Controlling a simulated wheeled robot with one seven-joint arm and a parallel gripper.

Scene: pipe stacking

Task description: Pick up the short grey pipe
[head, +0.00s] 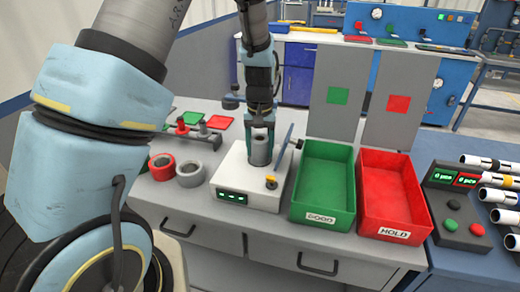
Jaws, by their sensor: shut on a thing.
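The short grey pipe (260,154) stands upright at the white device (235,180) with a green display, in the middle of the bench. My gripper (262,133) points straight down over the device and is shut on the upper part of the pipe. The fingers partly hide the pipe. Whether the pipe's lower end touches the device cannot be told from this view.
A green GOOD tray (296,200) and a red HOLD tray (365,222) stand right of the device. A red ring (161,167) and a grey ring (189,172) lie on its left. A thin tilted plate (284,146) stands close right of my gripper.

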